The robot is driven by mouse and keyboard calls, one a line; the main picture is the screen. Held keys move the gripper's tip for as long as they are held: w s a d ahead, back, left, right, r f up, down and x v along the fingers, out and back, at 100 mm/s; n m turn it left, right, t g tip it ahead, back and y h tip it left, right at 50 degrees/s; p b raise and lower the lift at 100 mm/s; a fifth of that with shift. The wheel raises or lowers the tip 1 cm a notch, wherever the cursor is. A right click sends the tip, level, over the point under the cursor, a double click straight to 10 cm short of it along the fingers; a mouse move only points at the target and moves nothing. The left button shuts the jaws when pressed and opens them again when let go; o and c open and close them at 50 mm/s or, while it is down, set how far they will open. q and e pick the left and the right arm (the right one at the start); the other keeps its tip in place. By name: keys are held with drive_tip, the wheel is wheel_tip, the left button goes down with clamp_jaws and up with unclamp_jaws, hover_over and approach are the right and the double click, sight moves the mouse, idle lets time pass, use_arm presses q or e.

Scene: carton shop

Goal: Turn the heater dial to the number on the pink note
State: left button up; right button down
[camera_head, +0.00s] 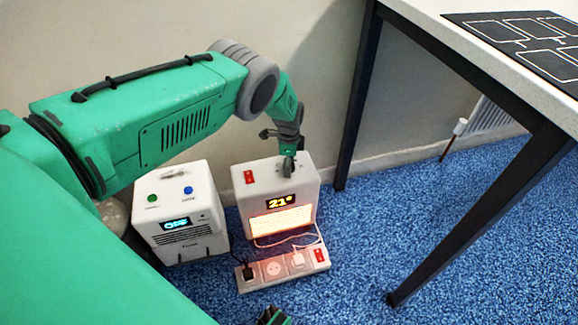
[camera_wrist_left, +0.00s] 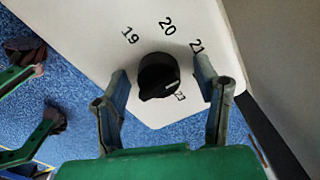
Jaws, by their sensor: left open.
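The heater (camera_head: 245,190) is a white box on the carpet, its display reading 21° over a glowing orange grille. The left wrist view shows its black dial (camera_wrist_left: 158,77) on the white top, with 19, 20 and 21 printed around it and a further number partly hidden. The dial's pale pointer mark aims right, past 21. My left gripper (camera_head: 288,166) is over the heater top; in the wrist view its fingers (camera_wrist_left: 161,70) stand open on either side of the dial. Whether they touch it I cannot tell. The pink note is not visible.
Another white unit (camera_head: 178,222) with green and blue buttons stands left of the heater. A power strip (camera_head: 283,270) with plugs and cables lies in front. A table (camera_head: 440,30) with dark legs is at right. A green and dark part (camera_head: 272,316) shows at the bottom edge.

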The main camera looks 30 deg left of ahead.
use_arm(q)
drive_tip(key=c, duration=1.1)
drive_tip(key=shift+c, duration=0.2)
drive_tip(key=shift+n, duration=0.3)
drive_tip(key=n, duration=0.4)
drive_tip(key=shift+r, duration=0.1)
drive_tip(key=shift+w+n, duration=0.1)
drive_tip(key=shift+n, duration=1.9)
drive_tip(key=o, duration=1.1)
